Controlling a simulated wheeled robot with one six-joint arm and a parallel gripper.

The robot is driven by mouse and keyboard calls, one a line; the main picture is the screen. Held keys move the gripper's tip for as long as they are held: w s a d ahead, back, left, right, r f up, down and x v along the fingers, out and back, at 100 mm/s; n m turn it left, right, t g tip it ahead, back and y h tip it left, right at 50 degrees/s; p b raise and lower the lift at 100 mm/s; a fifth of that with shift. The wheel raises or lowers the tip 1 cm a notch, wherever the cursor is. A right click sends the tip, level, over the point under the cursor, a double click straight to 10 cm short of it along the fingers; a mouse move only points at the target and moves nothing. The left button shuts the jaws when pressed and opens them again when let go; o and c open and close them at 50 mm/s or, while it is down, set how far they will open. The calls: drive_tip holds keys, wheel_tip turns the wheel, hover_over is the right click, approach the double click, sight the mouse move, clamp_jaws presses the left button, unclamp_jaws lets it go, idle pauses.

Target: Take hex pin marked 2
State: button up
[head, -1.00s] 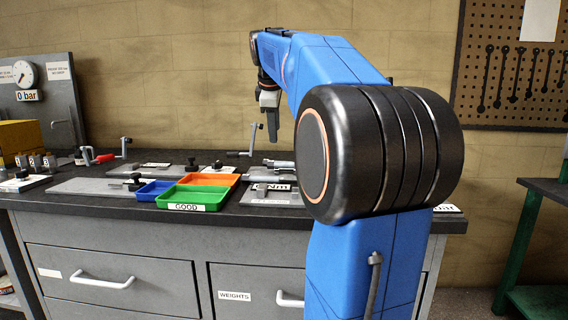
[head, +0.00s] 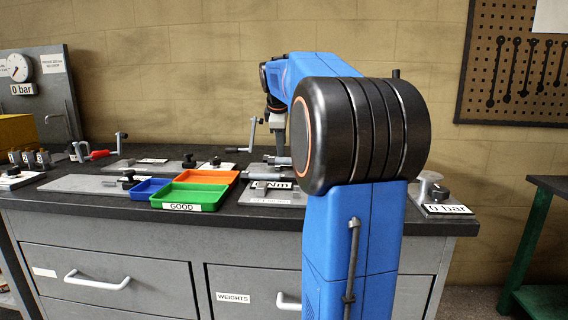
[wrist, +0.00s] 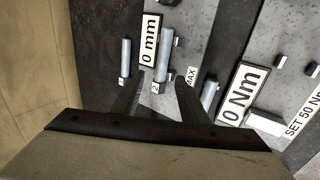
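In the wrist view, a light grey pin (wrist: 167,50) lies with a small tag (wrist: 155,88) that appears to read 2 at its near end. A second similar pin (wrist: 126,58) lies to its left with its own small tag, too small to read surely. A third grey pin (wrist: 210,92) is partly hidden behind my right finger. My gripper (wrist: 160,78) is open and empty, its fingertips on either side of the tagged pin's near end in the picture. The height gap cannot be told. In the head view my gripper (head: 277,125) is partly hidden by my arm.
On the bench are a green GOOD tray (head: 190,196), an orange tray (head: 208,177) and a blue tray (head: 150,188). The wrist view shows a 0 mm sign (wrist: 150,40) and a 0 Nm sign (wrist: 243,93) close by. A crank (head: 253,135) stands behind.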

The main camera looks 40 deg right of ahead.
sight(286, 161)
drive_tip(key=shift+s+x, duration=0.1)
drive_tip(key=shift+x, duration=1.55)
drive_tip(key=shift+s+x, duration=0.15)
drive_tip(key=shift+x, duration=1.5)
clamp_jaws()
